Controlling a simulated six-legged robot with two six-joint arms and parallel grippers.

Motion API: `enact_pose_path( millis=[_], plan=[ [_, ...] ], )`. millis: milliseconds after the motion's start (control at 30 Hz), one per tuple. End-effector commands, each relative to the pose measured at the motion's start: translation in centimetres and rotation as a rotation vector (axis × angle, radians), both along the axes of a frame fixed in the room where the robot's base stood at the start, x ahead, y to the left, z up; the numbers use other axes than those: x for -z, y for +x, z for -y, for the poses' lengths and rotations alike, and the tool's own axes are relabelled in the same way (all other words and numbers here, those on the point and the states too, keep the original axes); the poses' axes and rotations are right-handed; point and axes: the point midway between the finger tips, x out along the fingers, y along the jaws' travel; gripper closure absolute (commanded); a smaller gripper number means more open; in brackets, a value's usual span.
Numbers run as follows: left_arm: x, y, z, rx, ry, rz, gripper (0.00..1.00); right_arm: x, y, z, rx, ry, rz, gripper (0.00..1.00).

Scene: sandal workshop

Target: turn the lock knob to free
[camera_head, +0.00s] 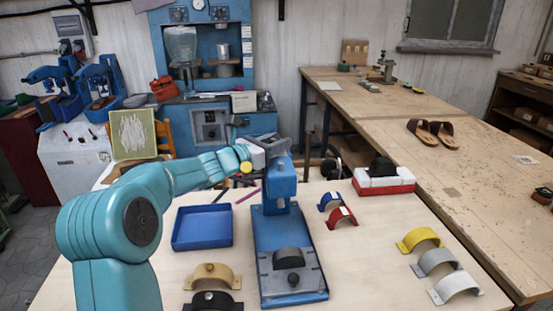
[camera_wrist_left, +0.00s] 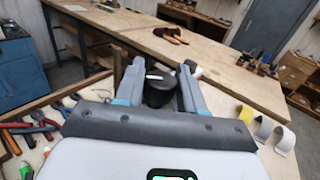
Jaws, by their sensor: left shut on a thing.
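The blue press (camera_head: 290,240) stands on the near table, with a blue column (camera_head: 280,185) at its back. My left gripper (camera_head: 272,147) is at the top of this column. In the left wrist view, my left gripper (camera_wrist_left: 160,80) has its two fingers on either side of a dark round knob (camera_wrist_left: 158,92), shut on it. This looks like the lock knob; its turn position cannot be read. In the head view the gripper and column top hide the knob. A smaller black knob (camera_head: 293,278) sits on the press's front plate. My right gripper is not in view.
A blue tray (camera_head: 203,228) lies left of the press. Blue and red straps (camera_head: 342,217) and a red-and-white block (camera_head: 384,183) lie to its right. Yellow, grey and white straps (camera_head: 436,262) lie farther right. Sandals (camera_head: 436,133) rest on the long bench.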

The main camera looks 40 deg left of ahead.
Motion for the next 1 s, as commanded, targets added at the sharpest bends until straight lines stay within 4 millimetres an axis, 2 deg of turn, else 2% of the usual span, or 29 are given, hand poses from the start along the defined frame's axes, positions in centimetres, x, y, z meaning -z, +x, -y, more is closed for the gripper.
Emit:
enact_pose_path(
  millis=[33, 100, 433, 467, 500, 833, 933, 1000],
  plan=[
    [0.2, -0.1, 0.0, -0.017, 0.002, 0.005, 0.92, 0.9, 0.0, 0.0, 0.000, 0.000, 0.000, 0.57],
    [0.0, -0.1, 0.0, -0.032, 0.000, 0.004, 0.92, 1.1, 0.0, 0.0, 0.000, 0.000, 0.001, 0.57],
    [-0.2, -0.2, -0.1, -0.040, -0.002, 0.001, 0.92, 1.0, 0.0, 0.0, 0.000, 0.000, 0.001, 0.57],
    [-0.2, -0.2, -0.1, -0.040, -0.002, 0.001, 0.55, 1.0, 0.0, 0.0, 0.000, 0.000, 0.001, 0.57],
    [-0.2, -0.2, -0.1, -0.040, -0.002, 0.001, 0.43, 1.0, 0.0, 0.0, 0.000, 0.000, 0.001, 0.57],
    [-0.4, -0.1, 0.0, -0.038, -0.001, 0.000, 0.43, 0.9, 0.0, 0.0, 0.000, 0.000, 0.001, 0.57],
    [-1.5, -0.1, 0.0, -0.036, 0.000, 0.002, 0.43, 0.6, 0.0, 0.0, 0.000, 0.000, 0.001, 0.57],
    [-3.0, -0.1, 0.0, -0.037, 0.002, 0.003, 0.43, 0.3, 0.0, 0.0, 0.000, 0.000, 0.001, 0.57]
  ],
)
